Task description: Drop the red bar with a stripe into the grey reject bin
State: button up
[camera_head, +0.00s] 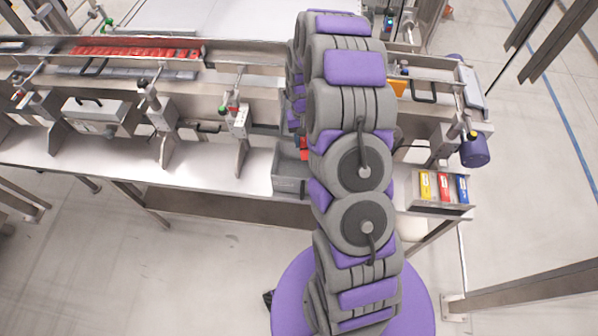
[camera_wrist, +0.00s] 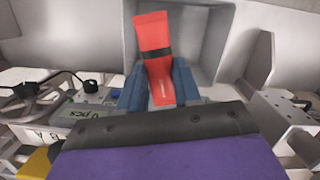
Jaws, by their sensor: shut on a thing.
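The red bar with a dark stripe (camera_wrist: 154,35) is held between the two blue fingers of my gripper (camera_wrist: 159,86) in the wrist view. Its far end reaches over the open grey reject bin (camera_wrist: 205,40), whose inside looks empty where it shows. In the head view the grey bin (camera_head: 290,186) sits on the table left of my arm, and a small red patch of the bar (camera_head: 304,150) shows above it. My arm hides the gripper in the head view.
A conveyor with a row of red bars (camera_head: 135,52) runs along the back left. A tray with yellow, red and blue items (camera_head: 440,203) lies to the right of my arm. Metal brackets (camera_head: 237,120) stand left of the bin.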

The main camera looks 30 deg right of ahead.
jog(key=shift+a+f, duration=0.1)
jog(key=shift+f, duration=0.45)
jog(key=shift+a+f, duration=0.25)
jog(key=shift+a, duration=0.1)
jog(key=o, duration=1.1)
jog(key=shift+d, duration=0.3)
jog(key=shift+a, duration=0.1)
jog(key=shift+r, duration=0.45)
jog(key=r, duration=0.2)
jog(key=shift+s+r+p, duration=0.3)
jog(key=shift+s+r, duration=0.05)
jog(key=shift+r, duration=0.05)
jog(key=s+a+r+p, duration=0.1)
jog(key=s+a, duration=0.3)
jog(key=s, duration=1)
jog(key=shift+s+a, duration=0.2)
jog(key=shift+s, duration=0.1)
jog(key=shift+r, duration=0.1)
